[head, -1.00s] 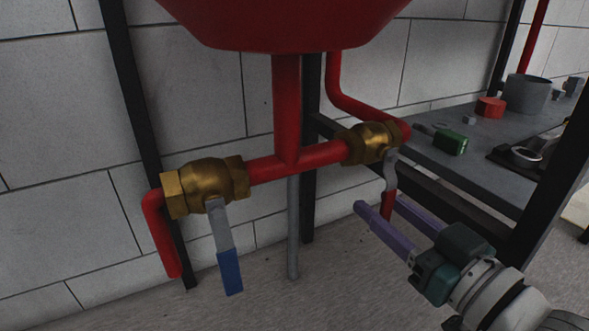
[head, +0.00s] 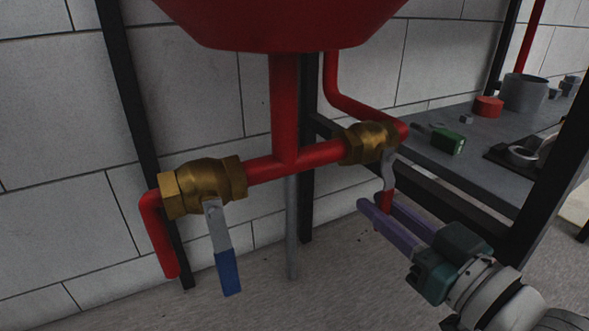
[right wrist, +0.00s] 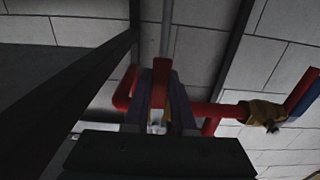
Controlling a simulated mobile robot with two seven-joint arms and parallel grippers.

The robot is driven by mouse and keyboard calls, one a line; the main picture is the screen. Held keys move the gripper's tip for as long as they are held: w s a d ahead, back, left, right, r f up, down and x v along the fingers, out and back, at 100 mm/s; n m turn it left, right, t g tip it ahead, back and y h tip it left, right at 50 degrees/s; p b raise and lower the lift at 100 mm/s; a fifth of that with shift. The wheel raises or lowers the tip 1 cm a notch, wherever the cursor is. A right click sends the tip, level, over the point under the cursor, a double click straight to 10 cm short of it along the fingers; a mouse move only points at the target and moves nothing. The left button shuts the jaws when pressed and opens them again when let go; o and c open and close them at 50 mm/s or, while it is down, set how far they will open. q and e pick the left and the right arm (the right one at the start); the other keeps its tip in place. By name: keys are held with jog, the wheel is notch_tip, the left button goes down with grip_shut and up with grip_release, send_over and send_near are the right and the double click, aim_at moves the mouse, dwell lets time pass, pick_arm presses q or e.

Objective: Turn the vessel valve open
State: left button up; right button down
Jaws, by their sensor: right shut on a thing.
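Two brass valves sit on the red pipe below the red vessel (head: 285,22). The right valve (head: 370,142) has a grey lever (head: 388,170) hanging down, with a red grip (head: 387,201). My right gripper (head: 376,203), with purple fingers, is shut on this red grip from the lower right. In the right wrist view the red grip (right wrist: 161,72) stands between the fingers, which partly hide it. The left valve (head: 204,185) has a lever with a blue grip (head: 228,272) hanging down, apart from the gripper. My left gripper is not in view.
A dark bench (head: 480,170) at the right carries a red part (head: 488,107), a grey cylinder (head: 525,93) and a green block (head: 448,141). Black frame posts stand beside the pipes. The floor at the lower left is clear.

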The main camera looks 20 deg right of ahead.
jog(key=shift+a, duration=0.1)
dwell(0.7)
jog(key=shift+s+a+r+m+p, duration=0.1)
jog(key=shift+a+r+m+p, duration=1.45)
jog(key=shift+m, duration=1.45)
jog(key=shift+s+a+r+m+p, duration=0.1)
jog(key=shift+a+r+m+p, duration=0.8)
jog(key=shift+m+p, duration=1.65)
jog(key=shift+s+a+r+m+p, duration=0.1)
jog(key=shift+a+r+m+p, duration=1.1)
jog(key=shift+m, duration=2.25)
jog(key=shift+r, duration=0.15)
jog(key=c, duration=0.7)
grip_release()
jog(key=shift+d, duration=0.1)
jog(key=shift+c, duration=0.2)
jog(key=p, duration=0.3)
send_near(322, 160)
jog(key=s, duration=0.3)
jog(key=shift+s+d, duration=0.15)
jog(key=shift+s, duration=0.15)
